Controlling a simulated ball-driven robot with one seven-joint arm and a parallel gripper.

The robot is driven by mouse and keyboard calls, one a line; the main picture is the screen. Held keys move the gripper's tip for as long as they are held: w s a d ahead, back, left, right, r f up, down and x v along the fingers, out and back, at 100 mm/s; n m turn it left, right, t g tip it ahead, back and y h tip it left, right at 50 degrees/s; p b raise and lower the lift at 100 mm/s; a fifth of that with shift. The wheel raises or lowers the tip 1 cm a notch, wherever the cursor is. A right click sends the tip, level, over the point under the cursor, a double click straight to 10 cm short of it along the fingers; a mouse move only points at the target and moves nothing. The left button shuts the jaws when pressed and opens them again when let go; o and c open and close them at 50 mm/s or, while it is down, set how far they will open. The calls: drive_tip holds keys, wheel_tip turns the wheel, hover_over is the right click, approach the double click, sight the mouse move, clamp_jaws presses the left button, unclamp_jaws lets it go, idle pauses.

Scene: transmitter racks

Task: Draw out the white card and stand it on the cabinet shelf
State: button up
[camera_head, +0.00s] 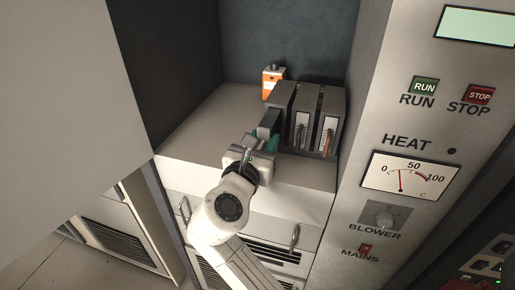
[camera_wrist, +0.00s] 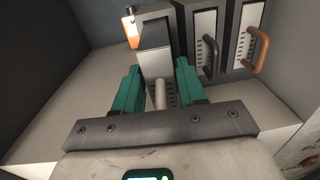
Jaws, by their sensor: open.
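The white card stands in the leftmost bay of a dark grey rack (camera_head: 306,88) on the cabinet shelf. Its body sticks out of the rack front in the head view (camera_head: 268,122) and shows in the wrist view (camera_wrist: 156,62). Its pale upright handle (camera_wrist: 160,95) lies between my green fingertips. My gripper (camera_head: 262,142) is open, with one finger on each side of the handle and a visible gap at both sides. The card's lower part is partly hidden by my gripper.
Two more cards stand to the right, one with a dark handle (camera_wrist: 210,55) and one with an orange-brown handle (camera_wrist: 257,52). An orange and white box (camera_head: 273,82) stands behind the rack. The shelf (camera_head: 205,130) is bare to the left. A control panel (camera_head: 410,150) borders the right.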

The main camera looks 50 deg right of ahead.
drive_tip(key=shift+d, duration=0.2)
clamp_jaws()
idle(0.3)
drive_tip(key=shift+a, duration=0.4)
drive_tip(key=shift+s+a, duration=0.2)
drive_tip(key=shift+a, duration=0.1)
drive_tip(key=shift+p+v, duration=1.05)
drive_tip(key=shift+v, duration=1.25)
drive_tip(key=shift+s, duration=0.2)
drive_tip(key=shift+p+v, duration=1.15)
drive_tip(key=shift+v, duration=0.4)
